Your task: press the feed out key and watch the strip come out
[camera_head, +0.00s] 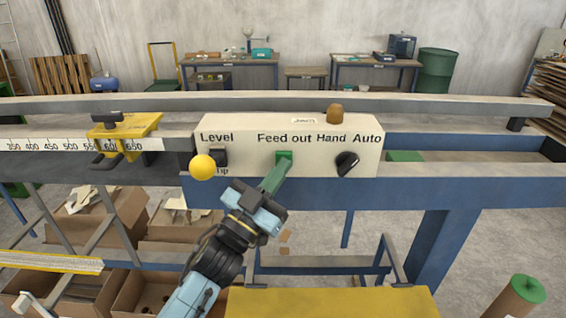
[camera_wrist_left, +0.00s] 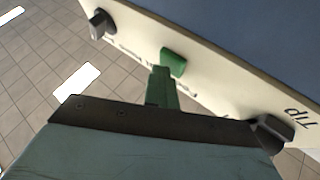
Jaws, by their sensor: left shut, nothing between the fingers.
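The green feed out key (camera_head: 284,157) sits on the cream control panel (camera_head: 240,130), under the words "Feed out". In the left wrist view the key (camera_wrist_left: 174,61) lies just beyond the fingertips. My left gripper (camera_head: 277,173) is shut and empty, its green fingers pointing up at the key from below. In the left wrist view the closed fingers (camera_wrist_left: 161,84) reach the key's near edge; I cannot tell whether they touch or press it. No strip coming out can be made out. My right gripper is not in view.
A yellow ball knob (camera_head: 202,167) and the black Level/Tip switch (camera_head: 220,156) are left of the key. The black Hand/Auto selector (camera_head: 347,162) is to its right. A brown knob (camera_head: 334,113) tops the panel. A yellow stop (camera_head: 125,130) sits by the ruler.

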